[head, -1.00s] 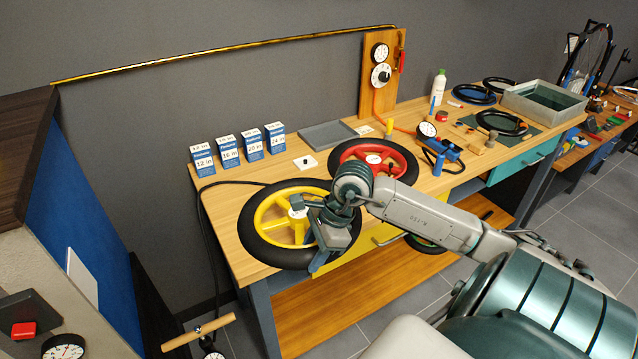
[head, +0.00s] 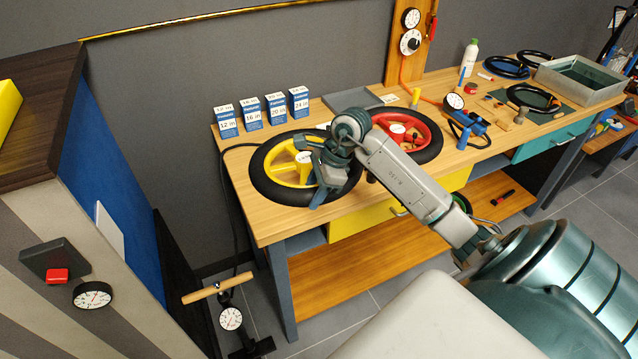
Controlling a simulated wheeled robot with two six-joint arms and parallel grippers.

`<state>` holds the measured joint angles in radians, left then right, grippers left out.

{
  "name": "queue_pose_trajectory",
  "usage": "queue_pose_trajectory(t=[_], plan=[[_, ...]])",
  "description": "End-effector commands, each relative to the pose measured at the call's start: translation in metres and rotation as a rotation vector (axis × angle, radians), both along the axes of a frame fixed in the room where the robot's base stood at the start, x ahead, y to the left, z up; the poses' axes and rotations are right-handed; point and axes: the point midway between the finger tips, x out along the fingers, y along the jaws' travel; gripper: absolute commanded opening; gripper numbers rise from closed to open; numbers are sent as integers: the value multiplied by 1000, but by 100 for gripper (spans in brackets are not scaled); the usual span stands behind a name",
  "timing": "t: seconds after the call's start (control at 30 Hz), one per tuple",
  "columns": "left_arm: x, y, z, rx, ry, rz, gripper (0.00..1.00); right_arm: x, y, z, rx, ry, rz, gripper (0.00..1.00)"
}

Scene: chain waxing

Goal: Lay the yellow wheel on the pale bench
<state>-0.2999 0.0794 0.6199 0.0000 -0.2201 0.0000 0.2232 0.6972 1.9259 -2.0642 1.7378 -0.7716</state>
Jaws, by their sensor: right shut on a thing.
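The yellow wheel (head: 270,189), with yellow spokes and a black tyre, lies flat at the left end of the pale wooden bench (head: 268,230). My right gripper (head: 321,186) is shut on the wheel at its right front side, and the hand covers part of the rim and spokes. The wheel is level with the bench top. I cannot tell whether its tyre fully touches the wood. My left gripper is not in view.
A red wheel (head: 432,150) with a black tyre lies just right of the yellow one, partly behind my arm. Several blue-and-white size boxes (head: 250,112) stand along the back. A grey tray (head: 345,101) lies behind the wheels. A dark-topped cabinet (head: 52,110) stands left of the bench.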

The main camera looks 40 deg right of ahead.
Motion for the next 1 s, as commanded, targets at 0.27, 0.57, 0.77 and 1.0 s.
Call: queue_pose_trajectory(t=[0.27,0.57,0.77,1.0], plan=[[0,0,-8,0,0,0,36,22,-5,-15,0,-4,-2,0],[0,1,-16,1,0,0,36,43,-10,-30,2,-4,-1,0],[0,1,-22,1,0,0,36,57,-13,-40,0,-4,0,0],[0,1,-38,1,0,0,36,56,-14,-53,-2,-1,-1,0]])
